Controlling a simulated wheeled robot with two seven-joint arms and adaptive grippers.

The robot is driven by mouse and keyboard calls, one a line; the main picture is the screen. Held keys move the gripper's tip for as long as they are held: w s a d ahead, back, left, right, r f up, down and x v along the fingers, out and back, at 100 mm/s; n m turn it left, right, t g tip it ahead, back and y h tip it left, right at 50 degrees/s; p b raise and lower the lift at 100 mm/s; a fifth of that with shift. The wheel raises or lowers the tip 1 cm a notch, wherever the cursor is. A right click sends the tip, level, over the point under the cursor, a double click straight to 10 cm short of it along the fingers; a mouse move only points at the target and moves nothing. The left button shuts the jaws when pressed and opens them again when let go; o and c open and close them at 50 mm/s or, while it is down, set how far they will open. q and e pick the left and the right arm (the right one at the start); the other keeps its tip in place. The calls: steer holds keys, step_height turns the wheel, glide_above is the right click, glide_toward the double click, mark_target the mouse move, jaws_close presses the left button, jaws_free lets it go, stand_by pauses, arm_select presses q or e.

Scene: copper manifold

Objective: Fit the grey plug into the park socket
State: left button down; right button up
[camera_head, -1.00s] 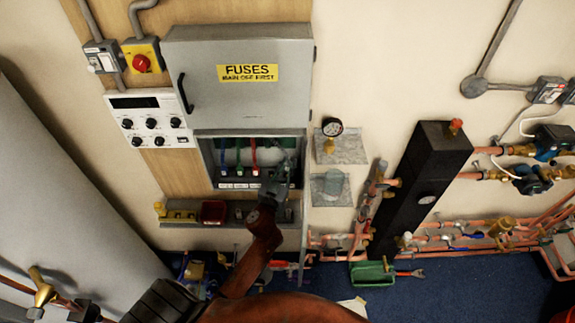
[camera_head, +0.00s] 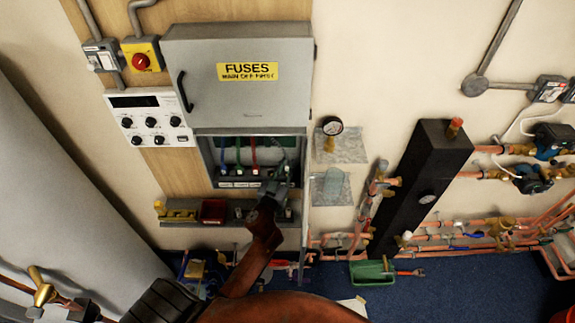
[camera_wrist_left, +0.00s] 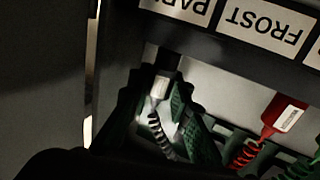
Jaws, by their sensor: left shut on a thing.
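The grey plug (camera_wrist_left: 160,87) is between the fingers of my left gripper (camera_wrist_left: 159,94), with its coiled grey lead (camera_wrist_left: 163,137) trailing from it. The left gripper is shut on the plug. The plug's front end meets a dark part at the edge of the socket strip, below the partly cut-off PARK label (camera_wrist_left: 178,8); I cannot tell how deep it sits. The park socket's opening is hidden. In the head view my left gripper (camera_head: 276,184) is at the right end of the label strip (camera_head: 238,184), and it hides the plug. My right gripper is out of view.
A red plug (camera_wrist_left: 284,112) with a coiled lead is beside mine, under the FROST label (camera_wrist_left: 264,22). The fuse box door (camera_head: 240,100) is above the open box. A shelf (camera_head: 175,215) with a red tray (camera_head: 213,211) is below. A black column (camera_head: 420,180) stands to the right.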

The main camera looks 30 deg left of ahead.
arm_select(q)
steer(key=shift+f, duration=0.3)
steer(key=shift+f+b, duration=0.75)
steer(key=shift+b, duration=0.05)
steer(key=c, duration=1.7)
jaws_free()
steer(key=shift+r, duration=0.1)
steer(key=s, duration=0.4)
steer(key=s+d, duration=0.1)
steer(key=s, duration=0.3)
steer(key=s+d, duration=0.1)
steer(key=s, duration=0.3)
steer(key=shift+d, duration=0.15)
